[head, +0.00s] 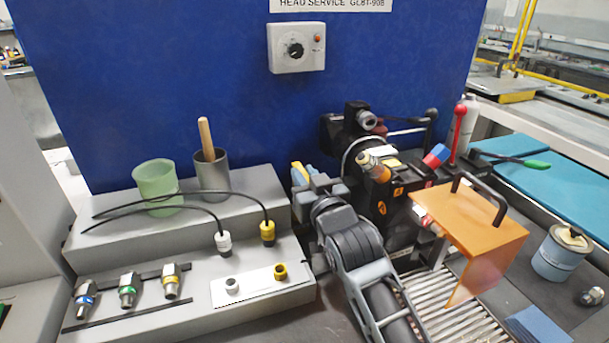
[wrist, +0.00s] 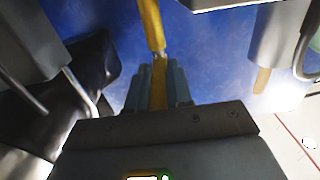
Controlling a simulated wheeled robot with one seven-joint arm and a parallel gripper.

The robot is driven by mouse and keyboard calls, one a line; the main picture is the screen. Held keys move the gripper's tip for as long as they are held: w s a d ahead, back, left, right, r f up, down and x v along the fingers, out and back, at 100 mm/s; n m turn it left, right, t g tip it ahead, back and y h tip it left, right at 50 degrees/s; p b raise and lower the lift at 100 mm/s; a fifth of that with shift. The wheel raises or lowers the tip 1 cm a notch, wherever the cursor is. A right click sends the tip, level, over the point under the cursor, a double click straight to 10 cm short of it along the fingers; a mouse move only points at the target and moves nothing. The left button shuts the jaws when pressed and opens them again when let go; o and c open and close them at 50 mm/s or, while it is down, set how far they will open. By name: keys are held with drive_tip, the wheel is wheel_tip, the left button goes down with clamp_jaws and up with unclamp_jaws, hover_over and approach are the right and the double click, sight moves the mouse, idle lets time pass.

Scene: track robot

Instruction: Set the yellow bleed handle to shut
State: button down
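The yellow bleed handle (wrist: 149,24) runs down from the top of the wrist view, and its lower part lies between the blue-grey fingers of my gripper (wrist: 160,85). The fingers stand on both sides of the yellow bar with no clear gap. In the head view my gripper (head: 301,176) is beside the left side of the dark machine head (head: 372,165), in front of the blue panel. Only a small bit of yellow (head: 296,170) shows there by the fingertips. The handle's pivot and any position marks cannot be made out.
A stepped grey bench (head: 190,318) at left holds a green cup (head: 158,183), a grey cup with a wooden stick (head: 212,175), cables and several fittings. An orange guard (head: 470,232), a red-knobbed lever (head: 459,125) and a blue can (head: 556,258) stand at right.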

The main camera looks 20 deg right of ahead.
drive_tip(key=c, duration=1)
unclamp_jaws()
drive_tip(key=shift+s+a+b, duration=0.2)
drive_tip(key=shift+s+b, duration=0.55)
drive_tip(key=shift+s, duration=3.15)
